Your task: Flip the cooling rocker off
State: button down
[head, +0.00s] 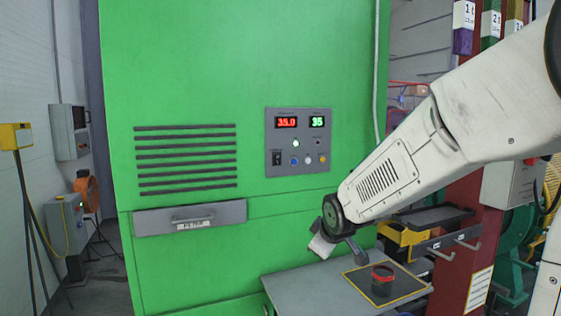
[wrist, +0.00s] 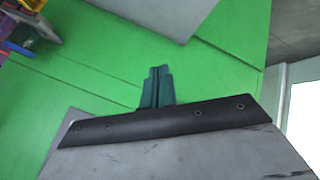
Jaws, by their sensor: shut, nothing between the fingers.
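The grey control panel (head: 297,142) is on the front of the green cabinet (head: 250,60), with a red display, a green display and several small buttons. A black rocker switch (head: 276,158) is at its lower left; its label is too small to read and its position cannot be told. My gripper (wrist: 157,74) shows in the wrist view with its two fingertips together, empty, in front of plain green surface. In the head view my arm's end is below and right of the panel, apart from it. The panel and rocker are not seen in the wrist view.
A grey table (head: 315,287) stands below the panel, with a dark red-rimmed cup (head: 382,283) on a yellow-edged mat. A grey drawer (head: 190,217) with a handle is at lower left. The space directly before the panel is clear.

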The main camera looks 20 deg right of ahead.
aim_at(278, 156)
jog(key=w+d+r+n+t, duration=0.1)
jog(key=w+r+n+t, duration=0.4)
jog(key=w, duration=0.5)
notch_tip(278, 156, up, 11)
jog(key=w+a+n+t+y, duration=0.1)
jog(key=w+n+t, duration=0.1)
jog(key=n+t, duration=0.4)
jog(key=shift+w+a+f+y, duration=0.2)
jog(key=shift+w+a+y, duration=0.05)
jog(key=shift+a+y, duration=0.05)
jog(key=w, duration=0.4)
jog(key=w+r, duration=0.1)
jog(key=w, duration=0.9)
jog(key=shift+r, duration=0.4)
jog(key=shift+d, duration=0.1)
